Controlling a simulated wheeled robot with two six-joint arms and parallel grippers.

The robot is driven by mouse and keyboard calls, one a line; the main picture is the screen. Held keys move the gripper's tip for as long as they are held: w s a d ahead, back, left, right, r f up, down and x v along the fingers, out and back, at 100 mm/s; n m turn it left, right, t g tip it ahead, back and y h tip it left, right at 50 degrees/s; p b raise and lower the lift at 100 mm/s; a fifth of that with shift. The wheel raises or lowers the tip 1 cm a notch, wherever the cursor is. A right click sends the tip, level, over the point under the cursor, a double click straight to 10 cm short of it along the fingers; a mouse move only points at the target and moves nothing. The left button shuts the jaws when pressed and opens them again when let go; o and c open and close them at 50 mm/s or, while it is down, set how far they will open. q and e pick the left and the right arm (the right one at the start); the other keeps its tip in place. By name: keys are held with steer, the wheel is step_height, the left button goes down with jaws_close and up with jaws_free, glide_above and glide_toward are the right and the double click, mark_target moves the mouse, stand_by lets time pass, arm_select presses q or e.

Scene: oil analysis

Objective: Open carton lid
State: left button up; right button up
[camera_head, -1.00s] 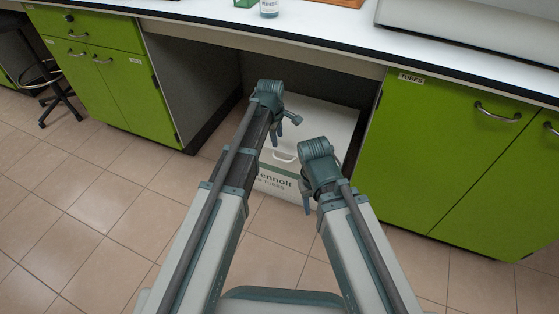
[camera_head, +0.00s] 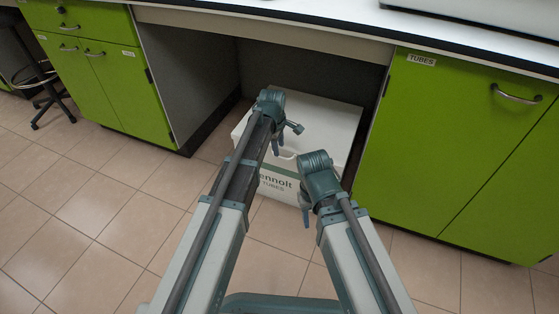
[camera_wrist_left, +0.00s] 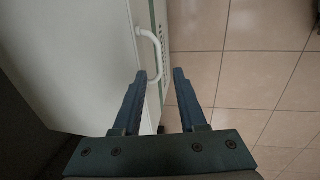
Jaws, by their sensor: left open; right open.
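The white carton (camera_head: 328,115) stands on the floor in the kneehole under the bench, with its lid down. Its front bears a green band and partly hidden lettering. In the left wrist view its white top (camera_wrist_left: 75,55) fills the left side, and a white handle (camera_wrist_left: 153,42) sticks out at its edge. My left gripper (camera_head: 279,146) is over the carton's front edge. In the wrist view its open, empty fingers (camera_wrist_left: 160,73) are near the handle, with one fingertip close below it; contact cannot be told. My right gripper (camera_head: 306,215) is open in front of the carton's right part.
Green cabinets flank the kneehole on the left (camera_head: 105,85) and right (camera_head: 425,150). The white bench top (camera_head: 330,20) runs above. A stool (camera_head: 40,85) stands at far left. The tiled floor (camera_head: 110,200) is clear in front.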

arm_select(q)
steer(key=f+b, duration=0.1)
steer(key=f, duration=0.1)
steer(key=w+f+b, duration=0.1)
steer(key=f+b, duration=0.1)
steer(key=shift+d+f+b, duration=0.15)
steer(key=shift+f+b, duration=0.15)
steer(key=shift+s, duration=0.1)
jaws_close()
stand_by(1.1)
